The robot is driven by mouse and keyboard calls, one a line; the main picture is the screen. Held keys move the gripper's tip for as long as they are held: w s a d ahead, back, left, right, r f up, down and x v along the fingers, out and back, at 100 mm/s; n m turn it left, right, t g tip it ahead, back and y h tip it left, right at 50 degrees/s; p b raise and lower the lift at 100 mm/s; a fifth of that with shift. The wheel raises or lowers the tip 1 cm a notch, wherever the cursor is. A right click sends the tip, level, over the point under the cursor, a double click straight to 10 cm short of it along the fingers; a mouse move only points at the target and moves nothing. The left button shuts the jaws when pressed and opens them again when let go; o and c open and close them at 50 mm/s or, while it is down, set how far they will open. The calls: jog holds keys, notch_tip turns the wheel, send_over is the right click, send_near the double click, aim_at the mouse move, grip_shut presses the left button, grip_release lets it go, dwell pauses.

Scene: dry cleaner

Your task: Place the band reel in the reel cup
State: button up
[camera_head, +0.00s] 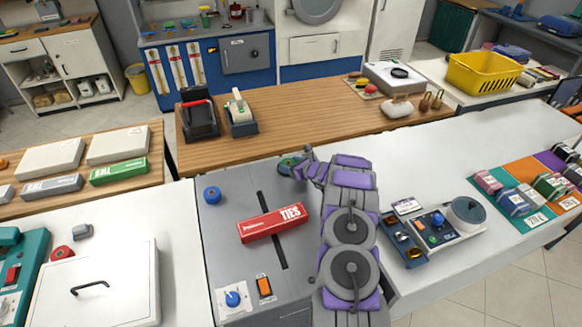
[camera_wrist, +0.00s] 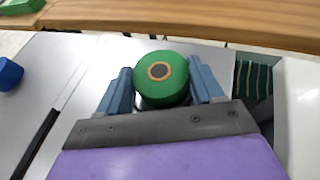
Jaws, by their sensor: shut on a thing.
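A green reel with an orange ring and dark centre, which I take for the band reel (camera_wrist: 162,77), sits between the two blue fingers of my gripper (camera_wrist: 161,88) in the wrist view. My gripper is shut on it. In the head view the reel (camera_head: 287,162) shows at the far edge of the grey machine top, partly hidden by my gripper (camera_head: 294,168). I cannot tell whether it touches the surface. A small blue round piece with a dark centre (camera_head: 211,194) stands on the grey top to the left; I cannot tell whether it is the reel cup.
A red TIES box (camera_head: 273,223) lies across the slot in the grey machine top (camera_head: 228,234). A blue knob (camera_head: 232,298) and an orange switch (camera_head: 264,287) are at its near edge. A wooden counter (camera_head: 297,108) lies beyond. A control unit (camera_head: 437,224) stands right of my arm.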

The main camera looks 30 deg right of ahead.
jog(key=o, duration=1.1)
jog(key=shift+a, duration=0.2)
jog(key=shift+c, duration=0.2)
jog(key=shift+s+d+r, duration=0.1)
jog(key=shift+d, duration=0.05)
